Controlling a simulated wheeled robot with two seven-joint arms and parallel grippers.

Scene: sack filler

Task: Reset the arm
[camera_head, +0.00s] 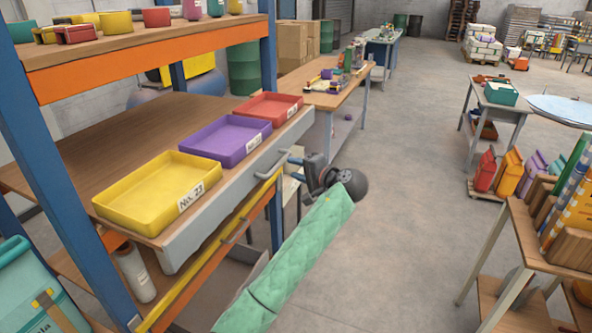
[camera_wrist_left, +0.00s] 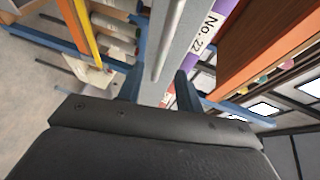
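My left arm, in a green quilted sleeve, reaches up from the bottom middle of the head view. Its dark gripper has small blue fingers (camera_head: 293,168) close to the grey handle (camera_head: 273,164) on the shelf's grey front panel. In the left wrist view the two blue fingers (camera_wrist_left: 157,88) stand apart, so the gripper is open. The handle (camera_wrist_left: 167,42) shows between and ahead of them. I cannot tell whether they touch it. Nothing is gripped. My right gripper is out of view.
On the shelf are yellow (camera_head: 158,190), purple (camera_head: 226,139) and red (camera_head: 269,108) trays. A blue upright (camera_head: 58,150) carries the rack. A table (camera_head: 325,92) with small items stands behind. A loaded rack (camera_head: 540,235) is at right. The floor (camera_head: 400,170) between is clear.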

